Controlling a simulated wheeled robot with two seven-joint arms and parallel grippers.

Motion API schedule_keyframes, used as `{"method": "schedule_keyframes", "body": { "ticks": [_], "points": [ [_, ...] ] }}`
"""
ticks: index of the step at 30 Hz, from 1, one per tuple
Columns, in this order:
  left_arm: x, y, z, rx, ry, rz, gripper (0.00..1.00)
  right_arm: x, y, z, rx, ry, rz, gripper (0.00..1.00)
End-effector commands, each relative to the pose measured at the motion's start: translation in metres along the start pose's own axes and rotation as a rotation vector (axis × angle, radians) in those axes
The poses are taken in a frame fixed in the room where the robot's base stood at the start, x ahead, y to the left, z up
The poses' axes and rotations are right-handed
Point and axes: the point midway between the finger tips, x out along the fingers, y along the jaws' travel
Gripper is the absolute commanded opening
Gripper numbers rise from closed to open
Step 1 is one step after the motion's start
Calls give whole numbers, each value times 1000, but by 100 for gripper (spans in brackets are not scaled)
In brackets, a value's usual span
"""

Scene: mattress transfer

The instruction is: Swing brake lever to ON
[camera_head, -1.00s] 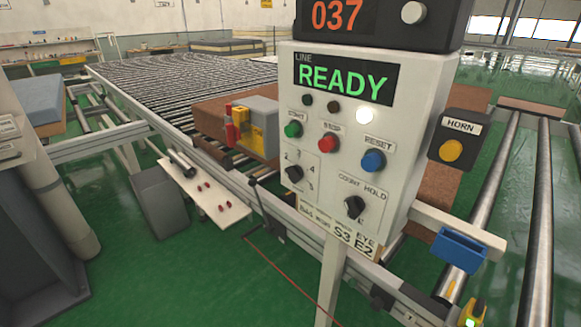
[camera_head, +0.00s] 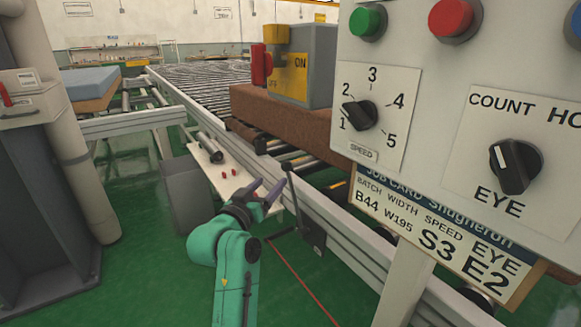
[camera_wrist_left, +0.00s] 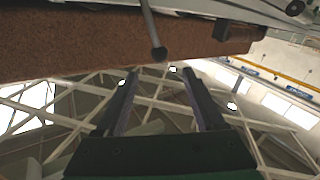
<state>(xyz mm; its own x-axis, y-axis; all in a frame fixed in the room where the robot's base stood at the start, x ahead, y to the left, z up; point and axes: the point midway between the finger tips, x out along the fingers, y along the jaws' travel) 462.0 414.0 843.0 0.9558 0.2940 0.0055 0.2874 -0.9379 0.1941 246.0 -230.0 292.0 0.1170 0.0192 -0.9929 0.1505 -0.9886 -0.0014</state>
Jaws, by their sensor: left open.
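A thin lever (camera_head: 293,192) with a dark knob stands on the side rail of the conveyor, rising from a grey bracket (camera_head: 313,238); its ON and OFF marks cannot be read. My left gripper (camera_head: 268,187) is open and empty, its fingers pointing at the lever just left of it, apparently without touching. In the left wrist view the lever (camera_wrist_left: 150,27) hangs from the top edge with its round end (camera_wrist_left: 158,54) beyond and between my open fingertips (camera_wrist_left: 160,76). My right gripper is not in view.
A control panel (camera_head: 450,75) with knobs and a job card (camera_head: 440,235) fills the right side. A grey box with a yellow ON plate (camera_head: 293,78) sits on the brown slab (camera_head: 270,118). A white board (camera_head: 225,178) juts from the rail.

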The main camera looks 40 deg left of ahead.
Motion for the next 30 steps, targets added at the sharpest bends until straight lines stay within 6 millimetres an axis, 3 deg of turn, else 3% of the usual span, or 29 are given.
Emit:
{"method": "schedule_keyframes", "body": {
  "ticks": [15,20,27,30],
  "points": [
    [123,0,2,1,-3,1,71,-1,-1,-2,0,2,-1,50],
    [139,1,2,1,-4,1,71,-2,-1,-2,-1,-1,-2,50],
    [140,1,2,2,-4,1,71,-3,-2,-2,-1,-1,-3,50],
    [140,1,2,2,-4,1,33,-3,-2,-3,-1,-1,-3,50]
  ]
}}
